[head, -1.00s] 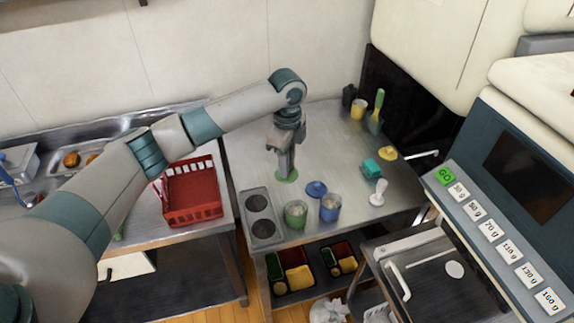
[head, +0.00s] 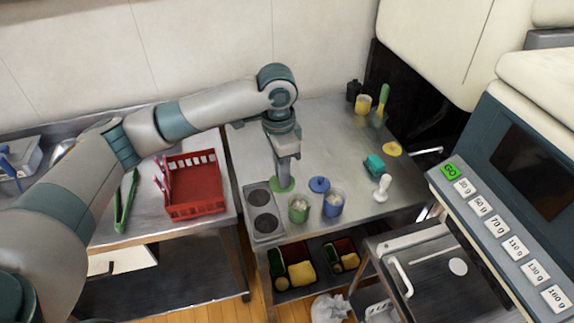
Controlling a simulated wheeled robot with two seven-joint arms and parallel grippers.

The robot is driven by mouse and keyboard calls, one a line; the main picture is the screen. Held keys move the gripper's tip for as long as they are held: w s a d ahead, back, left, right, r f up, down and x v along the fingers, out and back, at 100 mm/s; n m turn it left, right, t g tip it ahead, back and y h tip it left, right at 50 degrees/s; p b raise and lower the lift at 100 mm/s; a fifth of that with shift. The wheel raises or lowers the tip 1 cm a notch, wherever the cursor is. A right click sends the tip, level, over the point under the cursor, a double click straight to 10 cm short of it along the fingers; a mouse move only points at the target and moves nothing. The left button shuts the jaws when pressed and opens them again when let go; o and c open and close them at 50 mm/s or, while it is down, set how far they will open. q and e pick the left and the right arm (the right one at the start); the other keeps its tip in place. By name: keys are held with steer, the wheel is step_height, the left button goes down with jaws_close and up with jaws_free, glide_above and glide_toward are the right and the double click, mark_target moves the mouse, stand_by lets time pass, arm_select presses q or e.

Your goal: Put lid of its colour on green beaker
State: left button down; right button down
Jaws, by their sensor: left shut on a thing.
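The green beaker (head: 299,213) stands upright and open near the front edge of the steel table, with pale contents showing inside. My left gripper (head: 284,174) points down and is shut on the green lid (head: 285,186). The lid is behind and slightly left of the green beaker's mouth, apart from it in the picture; its exact height above the table is hard to tell. My right gripper is not in view.
A blue beaker (head: 332,208) and blue lid (head: 319,185) are close on the right. A grey two-well tray (head: 250,204) lies left of the green beaker. A yellow lid (head: 392,149), teal block (head: 374,165) and white-handled tool (head: 383,187) lie further right. A red basket (head: 196,210) stands left.

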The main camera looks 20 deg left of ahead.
arm_select(q)
steer(key=s+a+r+n, duration=0.2)
steer(key=s+n, duration=0.8)
steer(key=s, duration=0.2)
steer(key=shift+s+r+b, duration=0.15)
steer(key=shift+b, duration=0.3)
steer(key=shift+d, duration=0.15)
